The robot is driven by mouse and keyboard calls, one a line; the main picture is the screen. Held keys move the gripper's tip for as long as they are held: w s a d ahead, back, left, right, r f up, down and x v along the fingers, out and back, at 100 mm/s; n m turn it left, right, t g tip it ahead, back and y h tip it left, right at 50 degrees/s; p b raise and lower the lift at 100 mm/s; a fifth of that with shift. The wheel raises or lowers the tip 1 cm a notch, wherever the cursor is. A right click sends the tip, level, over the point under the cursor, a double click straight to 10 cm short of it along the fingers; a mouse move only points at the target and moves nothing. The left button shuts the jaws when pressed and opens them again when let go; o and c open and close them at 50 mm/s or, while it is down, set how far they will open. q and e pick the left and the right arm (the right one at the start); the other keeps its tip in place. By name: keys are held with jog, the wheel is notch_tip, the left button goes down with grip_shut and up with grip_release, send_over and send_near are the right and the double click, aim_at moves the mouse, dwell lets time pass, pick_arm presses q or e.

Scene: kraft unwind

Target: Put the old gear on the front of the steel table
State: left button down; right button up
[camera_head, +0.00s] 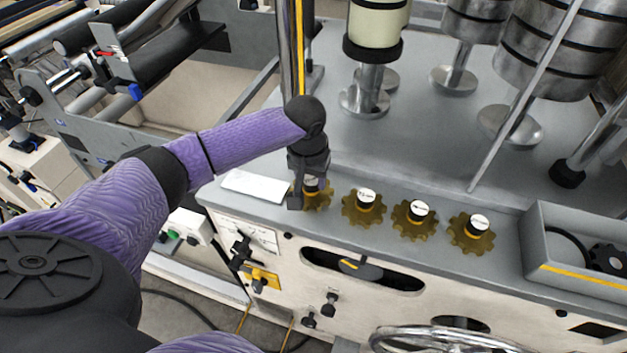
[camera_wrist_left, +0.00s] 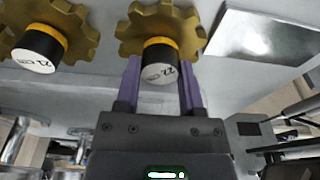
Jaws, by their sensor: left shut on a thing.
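Several brass-coloured gears with black hubs and white labelled caps stand in a row along the front of the steel table (camera_head: 400,150). My left gripper (camera_head: 310,194) is shut on the black hub of the leftmost gear (camera_head: 322,200). In the left wrist view that gear (camera_wrist_left: 185,28) has a yellow band, and purple finger pads lie on both sides of its hub. I cannot tell whether it rests on the table or is slightly raised. The other gears are a second (camera_head: 350,209), a third (camera_head: 402,222) and the rightmost (camera_head: 460,237). My right gripper is out of view.
A grey tray (camera_head: 575,275) with a yellow stripe stands at the right and holds a dark gear (camera_head: 608,258). A white plate (camera_head: 256,187) lies left of my gripper. Metal posts and rolls stand behind. The table between them and the gears is clear.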

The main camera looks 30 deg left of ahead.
aim_at(308, 198)
pick_arm(q)
jog(key=shift+c, duration=1.1)
grip_release()
notch_tip(308, 198, up, 12)
jog(key=s+p, duration=0.1)
jog(key=p, duration=0.2)
jog(key=shift+s+d+p, duration=0.25)
jog(key=shift+s+p, duration=0.05)
jog(key=shift+s, duration=0.1)
